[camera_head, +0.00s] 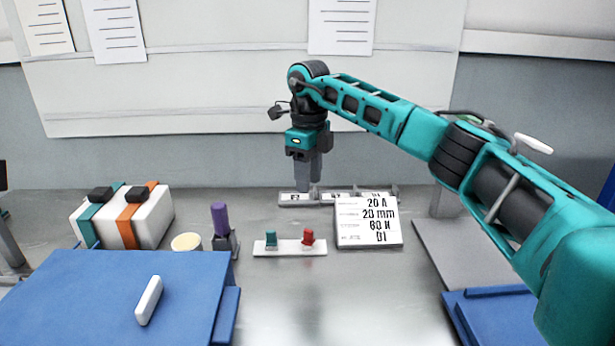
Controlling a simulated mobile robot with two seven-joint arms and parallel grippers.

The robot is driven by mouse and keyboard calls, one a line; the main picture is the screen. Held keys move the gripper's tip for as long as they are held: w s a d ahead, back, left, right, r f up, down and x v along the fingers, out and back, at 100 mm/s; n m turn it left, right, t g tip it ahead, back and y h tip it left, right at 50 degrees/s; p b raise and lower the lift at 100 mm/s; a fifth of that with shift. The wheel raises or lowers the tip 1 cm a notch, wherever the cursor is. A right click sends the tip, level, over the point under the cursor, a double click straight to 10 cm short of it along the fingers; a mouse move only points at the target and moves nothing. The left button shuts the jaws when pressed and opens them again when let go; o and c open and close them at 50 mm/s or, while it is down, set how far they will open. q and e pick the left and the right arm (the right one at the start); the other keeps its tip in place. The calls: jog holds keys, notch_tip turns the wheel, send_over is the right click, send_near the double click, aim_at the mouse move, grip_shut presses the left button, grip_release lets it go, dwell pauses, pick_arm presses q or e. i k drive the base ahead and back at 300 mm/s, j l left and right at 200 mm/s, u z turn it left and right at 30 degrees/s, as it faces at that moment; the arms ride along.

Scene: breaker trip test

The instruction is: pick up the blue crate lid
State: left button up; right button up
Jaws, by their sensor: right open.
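The blue crate lid (80,290) is a flat blue panel at the front left, cut off by the picture's edge. A white bar handle (149,300) is on its top, lying at a slant. A lower blue edge shows along its right side. My right gripper (303,184) points down at the back middle of the table, above a grey strip with labelled white plates (340,197). It is open and empty, well behind and to the right of the lid. My left gripper is not in view.
Behind the lid are a white box (150,222) with teal and orange bands, a round cream disc (186,242) and a purple-topped post (220,220). A white strip with teal and red switches (290,248) and a label board (368,232) stand mid-table. The front middle is clear.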

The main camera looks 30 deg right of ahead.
aim_at(94, 297)
jog(key=k, duration=1)
